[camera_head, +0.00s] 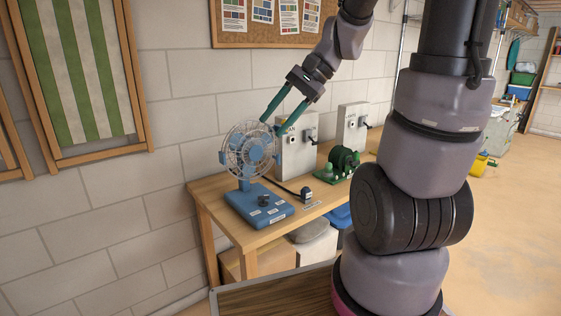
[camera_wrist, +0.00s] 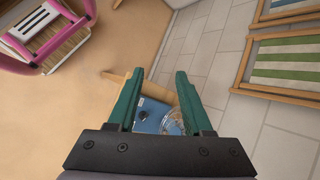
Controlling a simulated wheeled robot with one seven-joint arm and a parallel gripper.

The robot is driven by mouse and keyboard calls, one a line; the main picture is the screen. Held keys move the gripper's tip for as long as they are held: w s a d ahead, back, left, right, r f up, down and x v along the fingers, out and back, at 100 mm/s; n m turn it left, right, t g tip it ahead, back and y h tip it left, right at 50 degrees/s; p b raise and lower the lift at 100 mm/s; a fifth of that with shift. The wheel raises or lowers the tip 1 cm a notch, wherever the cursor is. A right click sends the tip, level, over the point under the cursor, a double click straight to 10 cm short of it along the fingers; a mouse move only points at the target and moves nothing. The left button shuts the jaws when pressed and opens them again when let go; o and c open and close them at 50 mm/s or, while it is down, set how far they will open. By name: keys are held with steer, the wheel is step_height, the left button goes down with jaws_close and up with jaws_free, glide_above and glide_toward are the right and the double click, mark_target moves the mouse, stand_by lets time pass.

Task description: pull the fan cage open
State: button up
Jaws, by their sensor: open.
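A blue desk fan with a round wire cage (camera_head: 248,149) stands on a blue base (camera_head: 259,204) at the left end of the wooden workbench. My gripper (camera_head: 274,126) is open, with its two green fingers pointing down to the left near the upper right of the cage. Whether a fingertip touches the cage I cannot tell. In the wrist view the open fingers of my gripper (camera_wrist: 163,78) frame the blue base (camera_wrist: 150,114) and part of the wire cage (camera_wrist: 174,124) below. The gripper body hides the rest of the fan there.
The workbench (camera_head: 212,187) also holds a grey box (camera_head: 296,152), a second grey box (camera_head: 351,125) and a green machine (camera_head: 341,162). A block wall stands close behind, with a green striped framed panel (camera_head: 75,75). Boxes sit under the bench. Open floor lies to the right.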

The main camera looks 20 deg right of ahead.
steer(key=w+d+f+m+t+y, duration=0.2)
steer(key=w+f+m+y, duration=0.1)
steer(key=w+f+m, duration=0.3)
steer(key=w+d+f+m+t+y, duration=0.2)
steer(key=w+f+m+t+y, duration=0.15)
steer(key=w, duration=0.45)
steer(key=w+d+f+m+t+h, duration=0.3)
steer(key=w+d+f+m+t, duration=0.1)
steer(key=d+f+m, duration=0.25)
steer(key=w+d+f+m+t+h, duration=0.2)
steer(key=w+d+f+m+t, duration=0.1)
steer(key=d+f+m+t, duration=0.4)
steer(key=w+a+f+n+g, duration=0.1)
steer(key=w+a+g, duration=0.1)
steer(key=w+a, duration=0.4)
steer(key=w, duration=0.3)
steer(key=shift+w+a+n, duration=0.2)
steer(key=shift+a+n, duration=0.2)
steer(key=shift+g, duration=0.25)
jaws_close()
